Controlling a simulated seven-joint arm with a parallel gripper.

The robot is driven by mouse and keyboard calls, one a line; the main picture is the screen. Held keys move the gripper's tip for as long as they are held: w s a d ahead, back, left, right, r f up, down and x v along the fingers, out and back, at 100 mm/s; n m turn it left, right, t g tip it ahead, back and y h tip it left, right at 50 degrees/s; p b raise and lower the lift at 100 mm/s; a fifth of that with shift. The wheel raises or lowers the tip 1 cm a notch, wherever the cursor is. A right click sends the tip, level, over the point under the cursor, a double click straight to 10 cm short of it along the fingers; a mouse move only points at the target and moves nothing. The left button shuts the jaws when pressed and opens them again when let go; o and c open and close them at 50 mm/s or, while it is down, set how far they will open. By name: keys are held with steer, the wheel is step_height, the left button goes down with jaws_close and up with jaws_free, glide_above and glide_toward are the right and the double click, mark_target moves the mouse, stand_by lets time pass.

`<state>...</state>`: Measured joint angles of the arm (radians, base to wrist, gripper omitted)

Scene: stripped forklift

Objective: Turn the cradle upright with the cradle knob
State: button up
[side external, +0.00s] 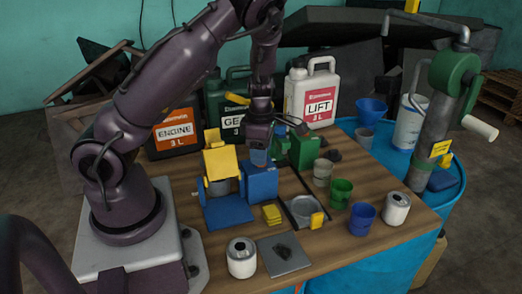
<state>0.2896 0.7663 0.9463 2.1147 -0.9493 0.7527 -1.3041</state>
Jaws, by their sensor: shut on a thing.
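A yellow box-like part (221,164), which looks like the cradle, sits tilted on a blue stand (229,211) in the middle of the table. A small pale yellowish piece shows at its left side; I cannot tell whether that is the cradle knob. My gripper (258,160) points down just right of the yellow part, above the blue block (261,181) of the stand. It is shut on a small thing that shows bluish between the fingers. The thing is too small and covered to tell whether it is the knob.
A green block (304,150) stands close right of my gripper. Jugs marked ENGINE (174,132), GEAR and LIFT (314,98) line the back. Cups and cans (242,258) stand at the front and right. A crank pump (440,110) stands on a blue drum at the right.

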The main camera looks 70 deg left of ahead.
steer(key=m, duration=0.6)
steer(key=shift+s+d+m, duration=0.25)
steer(key=shift+m, duration=0.15)
steer(key=m, duration=0.6)
steer(key=shift+a+f, duration=0.1)
steer(key=shift+a, duration=0.1)
steer(key=m, duration=0.5)
steer(key=shift+s+a+m, duration=0.15)
steer(key=shift+a+m, duration=0.1)
steer(key=shift+m, duration=0.05)
steer(key=shift+a+m, duration=0.1)
steer(key=shift+m, duration=2.1)
steer(key=o, duration=0.8)
steer(key=shift+c, duration=0.2)
steer(key=shift+w, duration=0.2)
